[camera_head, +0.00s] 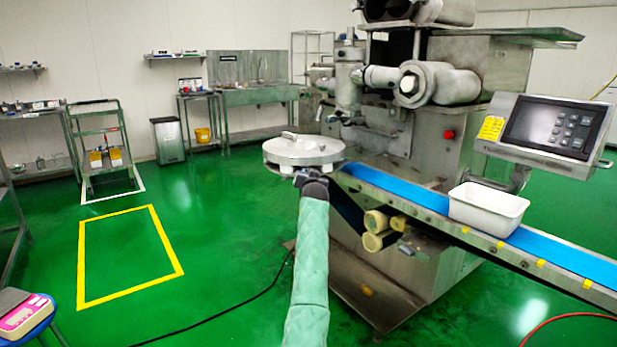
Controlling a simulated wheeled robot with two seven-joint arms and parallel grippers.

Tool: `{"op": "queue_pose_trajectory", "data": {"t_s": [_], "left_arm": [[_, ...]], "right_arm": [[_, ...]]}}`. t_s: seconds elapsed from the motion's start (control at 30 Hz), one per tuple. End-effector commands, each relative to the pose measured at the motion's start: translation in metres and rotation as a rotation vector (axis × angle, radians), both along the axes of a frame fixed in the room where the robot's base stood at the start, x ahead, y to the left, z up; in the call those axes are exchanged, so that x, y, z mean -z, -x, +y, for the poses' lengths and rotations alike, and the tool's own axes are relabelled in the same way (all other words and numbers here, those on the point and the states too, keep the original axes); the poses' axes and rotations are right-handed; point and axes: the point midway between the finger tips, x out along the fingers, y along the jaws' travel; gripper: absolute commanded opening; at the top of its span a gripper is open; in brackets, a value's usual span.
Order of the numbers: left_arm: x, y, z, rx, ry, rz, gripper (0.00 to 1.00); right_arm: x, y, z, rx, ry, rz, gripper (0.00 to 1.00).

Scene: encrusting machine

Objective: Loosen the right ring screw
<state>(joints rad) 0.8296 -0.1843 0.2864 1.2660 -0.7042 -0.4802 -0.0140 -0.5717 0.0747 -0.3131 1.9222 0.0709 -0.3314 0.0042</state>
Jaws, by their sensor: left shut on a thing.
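The encrusting machine (430,150) stands right of centre. A large round metal collar with a hexagonal end (409,86) sits on its upper front, at the end of a horizontal cylinder; I cannot tell for sure whether this is the right ring screw. My left gripper (311,180), at the end of a green-sleeved arm, is shut at the near edge of a flat round metal disc (303,152). The disc is level, with a small raised part on top, left of the machine's front. The fingertips are mostly hidden under the disc. My right gripper is not in view.
A blue conveyor belt (400,196) runs from the machine to the lower right, with a white tub (487,210) on it. A control panel (546,127) stands behind the belt. A dark cable (225,311) lies on the green floor. The yellow-marked floor area at left is clear.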

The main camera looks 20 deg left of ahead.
Motion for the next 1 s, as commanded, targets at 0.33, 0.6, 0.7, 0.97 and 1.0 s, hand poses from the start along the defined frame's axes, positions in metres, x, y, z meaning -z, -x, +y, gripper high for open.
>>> {"op": "queue_pose_trajectory", "data": {"t_s": [0.33,0.6,0.7,0.97,1.0], "left_arm": [[0.0034,-0.0001,-0.0009,0.001,0.013,0.000,0.01],[0.0029,0.0000,-0.0009,0.001,0.011,-0.001,0.46],[0.0021,-0.0001,-0.0007,0.000,0.011,-0.002,0.46],[0.0011,0.0033,-0.0019,0.000,0.011,-0.003,0.46],[0.0011,0.0061,-0.0030,0.000,0.011,-0.003,0.46]], "right_arm": [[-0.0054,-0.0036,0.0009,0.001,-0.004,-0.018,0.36],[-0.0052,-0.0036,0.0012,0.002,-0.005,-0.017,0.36],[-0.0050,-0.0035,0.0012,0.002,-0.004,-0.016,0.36],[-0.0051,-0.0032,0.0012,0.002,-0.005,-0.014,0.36],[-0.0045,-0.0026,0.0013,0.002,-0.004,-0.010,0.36]]}}
